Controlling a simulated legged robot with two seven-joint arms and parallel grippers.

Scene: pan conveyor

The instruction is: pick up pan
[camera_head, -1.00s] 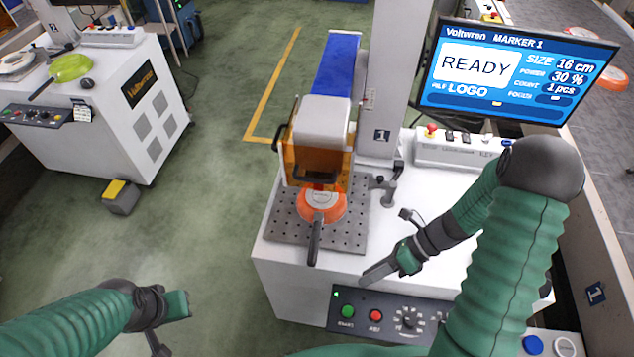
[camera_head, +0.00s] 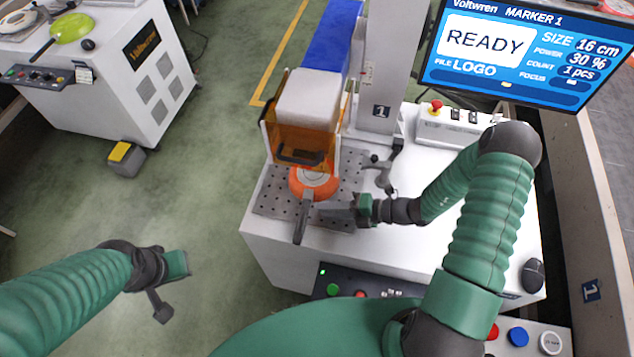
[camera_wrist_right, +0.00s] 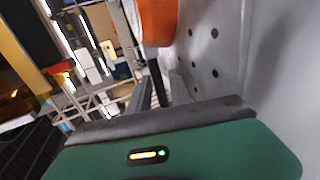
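The orange pan (camera_head: 315,184) lies on the perforated plate (camera_head: 275,200) of the marking machine, its dark handle (camera_head: 302,222) pointing toward me. My right gripper (camera_head: 326,209) is low over the plate, beside the handle's root. In the right wrist view the orange pan side (camera_wrist_right: 158,20) is at the top, and the dark handle (camera_wrist_right: 157,82) runs between the two separated fingers (camera_wrist_right: 155,92). I cannot tell whether they touch it. My left gripper (camera_head: 172,287) is open and empty over the floor at the lower left.
The orange guard (camera_head: 300,148) and white machine head hang over the pan's far side. A post (camera_head: 385,60) and small clamp stand right of the plate. A control panel (camera_head: 340,284) is on the bench front. A green pan (camera_head: 72,27) lies on another bench.

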